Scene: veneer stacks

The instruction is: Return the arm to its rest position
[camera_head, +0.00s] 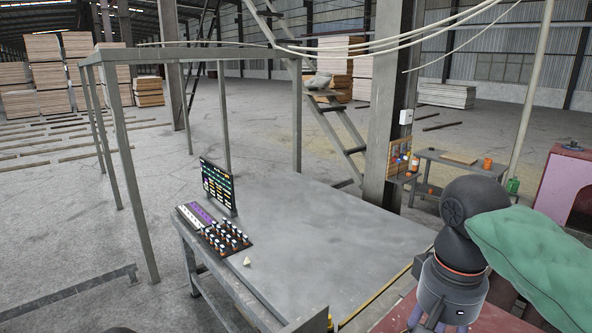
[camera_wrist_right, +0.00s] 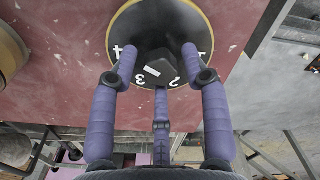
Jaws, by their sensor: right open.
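My right arm (camera_head: 462,230) comes in at the right of the head view and points down past the bottom edge. Only the tops of its purple fingers show there. In the right wrist view my right gripper (camera_wrist_right: 158,66) is open, with three purple fingers spread. They are in front of a round black dial (camera_wrist_right: 128,30) with a yellow rim and white numbers. A dark knob (camera_wrist_right: 155,67) at the dial's middle lies between the fingertips in the picture. I cannot tell whether any finger touches it. My left gripper is not in view.
A grey table (camera_head: 330,235) holds a control panel (camera_head: 212,232) and an upright screen (camera_head: 218,184). A pink machine (camera_head: 563,180) stands at the right. A steel frame (camera_head: 190,55) rises behind the table.

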